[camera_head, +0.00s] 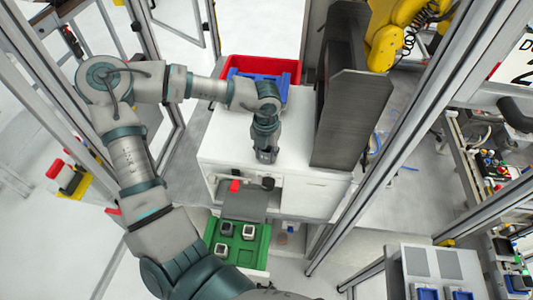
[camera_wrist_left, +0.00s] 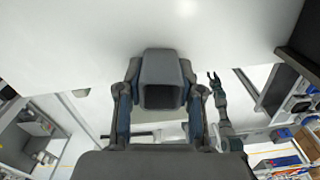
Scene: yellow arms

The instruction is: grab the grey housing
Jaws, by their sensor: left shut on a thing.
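The grey housing (camera_wrist_left: 162,82), a dark grey square block with a hollow front, sits between the two fingers of my left gripper (camera_wrist_left: 161,98) in the left wrist view. The fingers are shut on its sides. In the head view my left gripper (camera_head: 265,154) points down at the front part of the white cabinet top; the housing cannot be made out there. My right gripper (camera_wrist_left: 214,78) shows small in the left wrist view, its two fingers apart and empty. It is not in the head view.
The white cabinet (camera_head: 225,150) has a red bin (camera_head: 289,66) with a blue bin (camera_head: 270,84) behind it. A tall dark panel (camera_head: 345,120) stands right of my gripper. A green tray (camera_head: 257,262) with several small housings lies in front. A yellow robot arm (camera_head: 390,45) is behind.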

